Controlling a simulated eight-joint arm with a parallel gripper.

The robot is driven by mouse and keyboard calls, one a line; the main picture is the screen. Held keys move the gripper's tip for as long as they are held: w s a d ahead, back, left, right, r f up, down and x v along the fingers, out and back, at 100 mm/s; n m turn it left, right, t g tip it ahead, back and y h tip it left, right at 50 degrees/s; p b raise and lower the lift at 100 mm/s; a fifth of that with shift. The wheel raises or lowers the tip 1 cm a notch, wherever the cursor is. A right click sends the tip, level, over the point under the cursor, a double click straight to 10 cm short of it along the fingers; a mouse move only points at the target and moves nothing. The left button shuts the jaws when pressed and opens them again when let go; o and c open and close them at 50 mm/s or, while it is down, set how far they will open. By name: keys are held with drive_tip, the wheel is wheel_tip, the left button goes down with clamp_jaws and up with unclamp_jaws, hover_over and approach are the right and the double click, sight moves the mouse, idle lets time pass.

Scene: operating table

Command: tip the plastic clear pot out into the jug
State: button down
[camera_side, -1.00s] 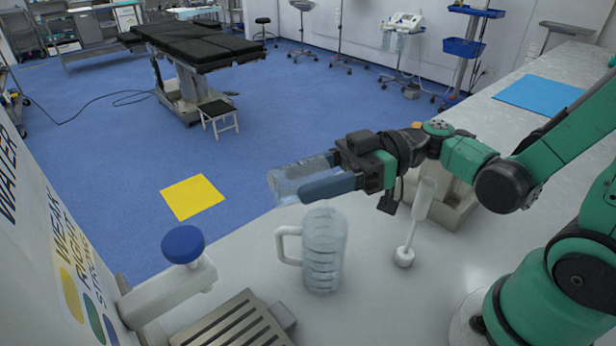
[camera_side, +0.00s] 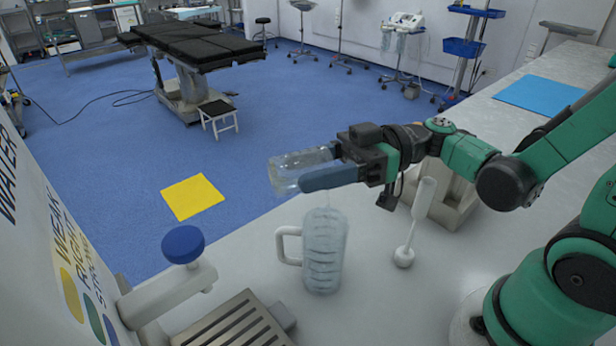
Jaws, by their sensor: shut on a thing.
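The clear plastic pot (camera_side: 285,171) is held on its side in my gripper (camera_side: 328,167), its long axis near level and its far end to the left. My gripper is shut on it. The pot is above the jug and a little to its left and does not touch it. The jug (camera_side: 323,255) is clear, ribbed and upright on the white counter, with a pale handle on its left side. The blue finger and the pot hide part of each other. I cannot tell whether anything is inside the pot.
A white brush-like tool (camera_side: 413,220) stands on the counter (camera_side: 375,315) right of the jug. A dispenser with a blue knob (camera_side: 183,244) and a slatted drip tray (camera_side: 232,325) stand at the left front. Open counter lies around the jug.

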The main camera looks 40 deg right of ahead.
drive_tip(key=shift+r, duration=0.2)
idle(0.6)
drive_tip(key=f+h, duration=0.2)
drive_tip(key=f, duration=0.1)
drive_tip(key=f+g+h, duration=0.1)
drive_tip(key=f, duration=0.1)
drive_tip(key=shift+w+a+f+h, duration=0.1)
drive_tip(key=shift+a+f+h, duration=0.1)
drive_tip(key=shift+a+h, duration=0.1)
drive_tip(key=shift+r+g, duration=0.15)
drive_tip(key=shift+g, duration=0.15)
